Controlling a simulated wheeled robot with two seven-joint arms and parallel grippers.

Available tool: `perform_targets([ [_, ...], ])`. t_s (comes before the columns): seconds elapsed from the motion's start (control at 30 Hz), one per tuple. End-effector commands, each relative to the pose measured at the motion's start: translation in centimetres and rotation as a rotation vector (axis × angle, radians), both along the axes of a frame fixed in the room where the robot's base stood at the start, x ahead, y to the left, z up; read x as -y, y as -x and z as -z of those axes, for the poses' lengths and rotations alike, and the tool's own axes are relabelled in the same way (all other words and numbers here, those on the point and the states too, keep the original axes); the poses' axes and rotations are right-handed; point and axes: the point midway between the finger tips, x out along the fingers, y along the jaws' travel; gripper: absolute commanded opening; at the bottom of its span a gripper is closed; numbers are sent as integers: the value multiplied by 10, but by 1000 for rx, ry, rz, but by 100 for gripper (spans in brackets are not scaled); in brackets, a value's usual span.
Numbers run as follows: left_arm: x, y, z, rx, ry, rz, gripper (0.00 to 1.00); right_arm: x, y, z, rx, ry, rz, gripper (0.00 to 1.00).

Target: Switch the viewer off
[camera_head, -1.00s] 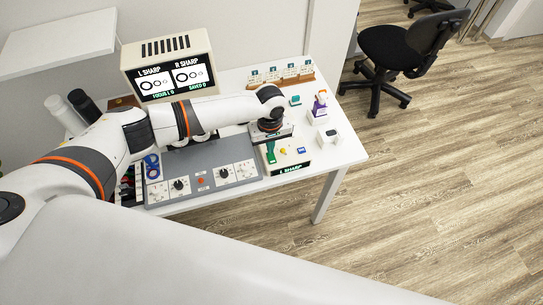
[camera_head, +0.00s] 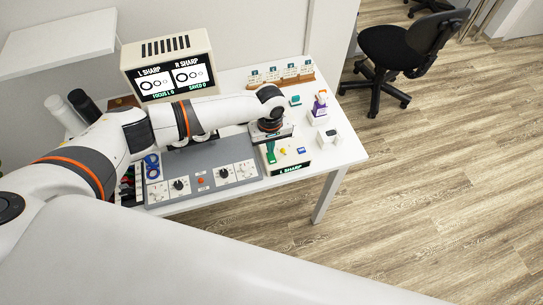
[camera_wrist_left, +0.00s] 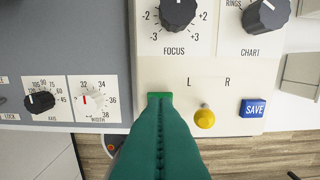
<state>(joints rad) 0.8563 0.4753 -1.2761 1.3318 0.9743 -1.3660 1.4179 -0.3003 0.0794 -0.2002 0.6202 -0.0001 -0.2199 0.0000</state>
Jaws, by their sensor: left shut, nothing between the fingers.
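The viewer (camera_head: 203,44) is a cream box with a lit screen (camera_head: 175,77) reading L SHARP, R SHARP, FOCUS L 0 and SAVED 0. A cream control box (camera_head: 303,164) stands in front of it, its small display (camera_head: 290,168) lit with L SHARP. In the left wrist view, the box top (camera_wrist_left: 215,68) carries a FOCUS knob (camera_wrist_left: 176,12), a CHART knob (camera_wrist_left: 265,14), a yellow L/R lever (camera_wrist_left: 204,118) and a blue SAVE button (camera_wrist_left: 252,108). My left gripper (camera_head: 271,158) is shut and empty, its green fingers over a bright green switch (camera_wrist_left: 160,96), mostly hidden. I cannot tell whether they touch.
A grey panel (camera_head: 205,181) with dials adjoins the control box on the left. A wooden rack of cards (camera_head: 283,83), a purple-and-white item (camera_head: 319,105) and a small white block (camera_head: 329,137) stand on the white table. A black chair (camera_head: 395,48) stands beyond.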

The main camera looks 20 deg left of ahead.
Motion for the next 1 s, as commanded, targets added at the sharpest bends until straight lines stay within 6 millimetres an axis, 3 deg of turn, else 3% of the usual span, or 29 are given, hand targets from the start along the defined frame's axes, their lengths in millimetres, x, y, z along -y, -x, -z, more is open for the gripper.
perform_targets([
  [1.0,0,0,12,-1,1,0,0,0,0,6,0,0,0,36],
])
